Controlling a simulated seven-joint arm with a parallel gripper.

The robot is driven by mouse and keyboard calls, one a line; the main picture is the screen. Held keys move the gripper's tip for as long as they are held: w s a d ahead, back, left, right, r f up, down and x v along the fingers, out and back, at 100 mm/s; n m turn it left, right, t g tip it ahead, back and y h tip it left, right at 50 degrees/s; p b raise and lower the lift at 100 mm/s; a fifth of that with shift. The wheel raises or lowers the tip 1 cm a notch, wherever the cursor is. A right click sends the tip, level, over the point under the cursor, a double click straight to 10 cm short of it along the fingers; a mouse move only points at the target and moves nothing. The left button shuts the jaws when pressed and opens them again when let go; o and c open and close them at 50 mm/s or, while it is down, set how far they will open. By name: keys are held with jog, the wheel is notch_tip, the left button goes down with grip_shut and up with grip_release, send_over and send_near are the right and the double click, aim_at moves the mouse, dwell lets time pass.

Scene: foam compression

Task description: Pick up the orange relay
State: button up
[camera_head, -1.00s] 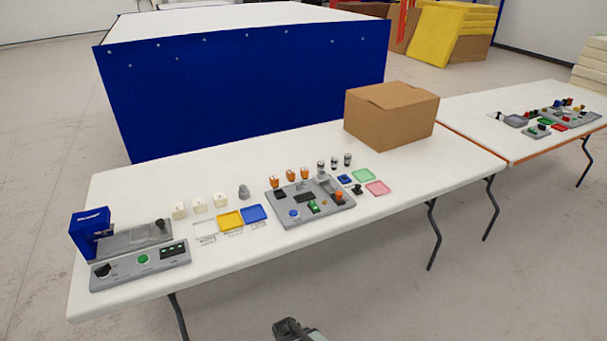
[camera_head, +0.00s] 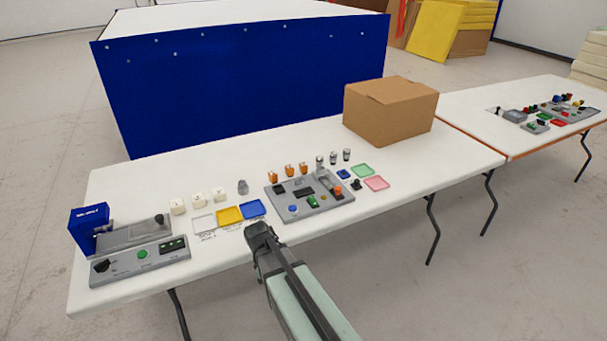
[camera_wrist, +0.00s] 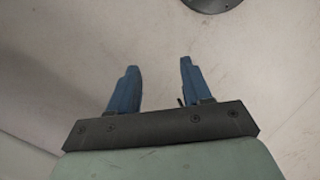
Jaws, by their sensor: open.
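Three small orange relays stand in a row on the white table behind the grey panel: a left one (camera_head: 274,172), a middle one (camera_head: 289,170) and a right one (camera_head: 304,168). The grey panel (camera_head: 325,206) also carries a small orange part (camera_head: 338,190) at its right side. My gripper (camera_head: 258,230) is over the table's front edge, in front of the blue tray and left of the panel, apart from the relays. In the wrist view my gripper (camera_wrist: 156,88) shows two blue fingers spread apart with nothing between them.
Yellow (camera_head: 229,216) and blue (camera_head: 252,208) trays lie left of the panel, with white blocks (camera_head: 198,201) behind. Green (camera_head: 368,170) and pink (camera_head: 376,184) trays lie right. A cardboard box (camera_head: 390,112) stands at the back right. A grey device (camera_head: 138,254) sits at the left end.

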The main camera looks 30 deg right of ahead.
jog(key=w+d+r+n+t, duration=0.1)
jog(key=w+r+n, duration=0.1)
jog(key=w+r, duration=0.35)
jog(key=w+r+n, duration=0.1)
jog(key=w+r, duration=0.1)
jog(key=r, duration=0.6)
notch_tip(320, 180, up, 11)
jog(key=n+t+y, duration=0.1)
jog(key=n+t, duration=0.2)
jog(key=n, duration=0.1)
send_over(304, 164)
notch_tip(304, 164, down, 13)
jog(key=shift+s+a+f, duration=0.1)
jog(key=shift+a+f, duration=0.05)
jog(key=shift+c, duration=0.5)
jog(key=c, duration=0.6)
jog(key=shift+c, duration=0.2)
